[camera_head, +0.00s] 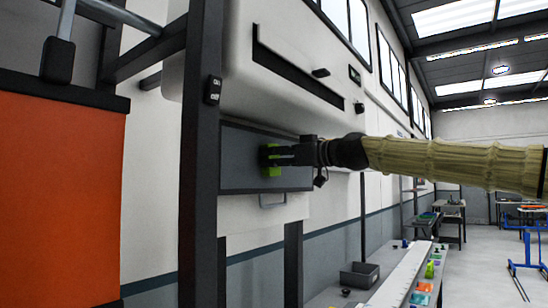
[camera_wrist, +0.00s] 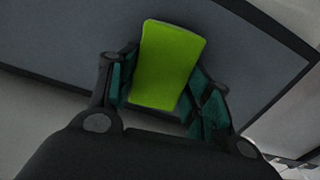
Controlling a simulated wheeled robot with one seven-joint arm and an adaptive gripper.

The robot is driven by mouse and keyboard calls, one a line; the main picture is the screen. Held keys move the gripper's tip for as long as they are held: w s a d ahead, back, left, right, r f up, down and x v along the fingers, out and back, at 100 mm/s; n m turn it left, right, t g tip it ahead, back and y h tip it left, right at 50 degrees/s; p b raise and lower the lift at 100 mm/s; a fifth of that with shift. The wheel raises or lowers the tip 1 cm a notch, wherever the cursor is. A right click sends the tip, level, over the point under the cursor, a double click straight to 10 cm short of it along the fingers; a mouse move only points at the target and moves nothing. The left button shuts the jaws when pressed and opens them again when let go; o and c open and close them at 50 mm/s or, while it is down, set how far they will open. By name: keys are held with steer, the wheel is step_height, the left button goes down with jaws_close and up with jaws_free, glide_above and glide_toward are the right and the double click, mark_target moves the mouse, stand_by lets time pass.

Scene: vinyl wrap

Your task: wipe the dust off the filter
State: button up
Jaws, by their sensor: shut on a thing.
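A flat grey panel with a dark frame, which looks like the filter (camera_head: 243,165), is set upright under the white machine housing; it also fills much of the wrist view (camera_wrist: 60,45). My gripper (camera_head: 272,160) is at the panel's right half. In the wrist view my gripper (camera_wrist: 160,95) is shut on a bright green block, perhaps a sponge (camera_wrist: 168,62). In the head view only small green parts of the sponge (camera_head: 272,171) show by the fingers. It is at or very near the panel face; I cannot tell if it touches. No dust can be made out.
A dark upright post (camera_head: 200,150) stands left of the panel, with an orange panel (camera_head: 60,190) beyond it. The white housing (camera_head: 270,100) overhangs the panel. Below right, a bench holds a grey bin (camera_head: 359,276) and several small coloured items.

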steer(key=w+d+p, duration=0.1)
steer(key=w+d, duration=0.2)
steer(key=w, duration=0.2)
steer(key=shift+d+p, duration=0.35)
stand_by(0.4)
steer(key=shift+w, duration=0.15)
steer(key=w+d+p, duration=0.1)
steer(key=w+d, duration=0.2)
steer(key=w, duration=0.2)
steer(key=shift+d+p, duration=0.35)
steer(key=shift+p, duration=0.05)
steer(key=shift+s+a, duration=0.1)
steer(key=shift+s, duration=0.1)
steer(key=s+a+b, duration=0.3)
steer(key=s, duration=0.2)
steer(key=shift+a+b, duration=0.3)
steer(key=shift+a, duration=0.05)
stand_by(0.7)
steer(key=shift+s+a, duration=0.1)
